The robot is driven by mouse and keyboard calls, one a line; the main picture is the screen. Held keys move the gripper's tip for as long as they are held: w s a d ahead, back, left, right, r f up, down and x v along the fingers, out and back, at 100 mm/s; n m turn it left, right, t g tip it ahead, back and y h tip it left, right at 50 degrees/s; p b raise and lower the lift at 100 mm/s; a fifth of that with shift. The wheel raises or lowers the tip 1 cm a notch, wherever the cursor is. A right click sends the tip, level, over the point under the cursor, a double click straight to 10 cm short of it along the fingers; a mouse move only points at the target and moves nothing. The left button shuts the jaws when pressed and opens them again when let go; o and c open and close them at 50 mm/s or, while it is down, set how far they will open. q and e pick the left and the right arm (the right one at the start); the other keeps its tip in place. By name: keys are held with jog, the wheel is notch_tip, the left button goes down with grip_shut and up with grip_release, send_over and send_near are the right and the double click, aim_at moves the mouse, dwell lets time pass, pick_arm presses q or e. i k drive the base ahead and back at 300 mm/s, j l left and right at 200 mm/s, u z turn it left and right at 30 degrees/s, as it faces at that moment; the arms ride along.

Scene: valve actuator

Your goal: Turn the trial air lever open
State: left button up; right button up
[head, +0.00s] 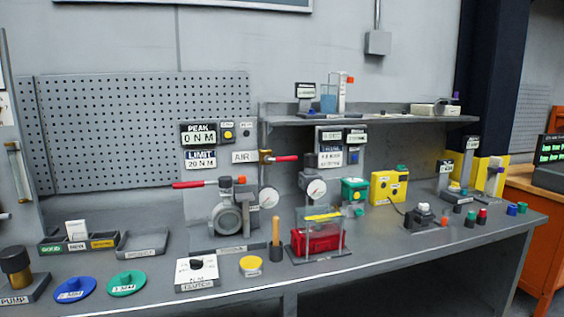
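A small sign reading AIR (244,157) stands upright at the middle of the bench. Just right of it, a brass valve body (265,157) carries a red lever (285,158) that points right, about level. A second red lever (188,185) sticks out left, about level, from the grey valve assembly (229,216) below. Neither of my grippers is in the head view, and nothing touches either red lever.
The grey bench (400,248) holds a clear-covered red box (318,236), a wooden-handled tool (276,232), pressure gauges (269,198), a white clutch box (197,272) and blue and green discs (74,289). A raised shelf (390,119) runs behind. Yellow boxes (389,187) stand right.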

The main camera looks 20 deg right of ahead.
aim_at(267, 159)
jog(key=i+l+z, duration=0.1)
jog(key=i+l, duration=0.15)
jog(key=l, duration=0.15)
jog(key=i+l, duration=0.25)
jog(key=l, duration=0.15)
jog(key=i+l+z, duration=0.15)
jog(key=i+l, duration=0.1)
jog(key=l, duration=0.1)
